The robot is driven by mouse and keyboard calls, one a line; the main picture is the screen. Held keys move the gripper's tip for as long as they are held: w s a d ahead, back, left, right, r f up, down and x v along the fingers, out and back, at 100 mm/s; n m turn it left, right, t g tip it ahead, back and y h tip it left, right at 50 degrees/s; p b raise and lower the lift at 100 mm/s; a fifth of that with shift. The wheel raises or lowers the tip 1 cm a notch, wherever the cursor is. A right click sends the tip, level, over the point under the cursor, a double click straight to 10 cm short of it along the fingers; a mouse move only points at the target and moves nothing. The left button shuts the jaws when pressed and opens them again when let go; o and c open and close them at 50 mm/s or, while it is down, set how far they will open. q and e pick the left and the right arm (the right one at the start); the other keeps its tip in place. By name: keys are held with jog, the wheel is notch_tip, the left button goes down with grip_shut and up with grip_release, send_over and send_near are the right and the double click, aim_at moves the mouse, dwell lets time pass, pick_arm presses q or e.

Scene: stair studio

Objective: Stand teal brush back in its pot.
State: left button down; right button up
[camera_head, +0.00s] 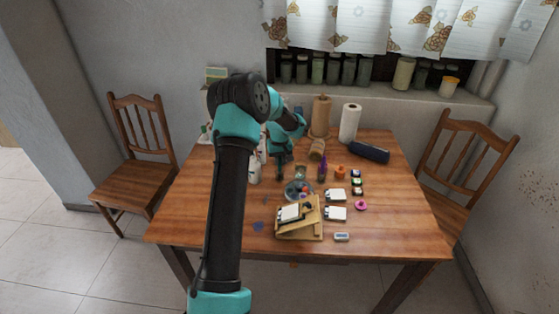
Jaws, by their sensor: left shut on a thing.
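My left gripper (281,172) points down above the back left part of the wooden table (200,215). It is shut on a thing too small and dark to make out. I cannot pick out the teal brush for certain. A small clear glass (300,172) stands just right of the gripper, and a white container (254,173) stands to its left, partly behind my arm. I cannot tell which vessel is the brush's pot. My right gripper is not in view.
A wooden stand (300,228) with a white card is at the front middle, a glass bowl (294,189) behind it. A purple bottle (323,168), an orange pot (340,172) and small jars stand right. Paper rolls (349,122) are behind.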

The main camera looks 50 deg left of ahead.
pick_arm(q)
jog(key=c, duration=1.1)
grip_release()
notch_tip(320, 180, up, 12)
jog(key=shift+r, duration=0.1)
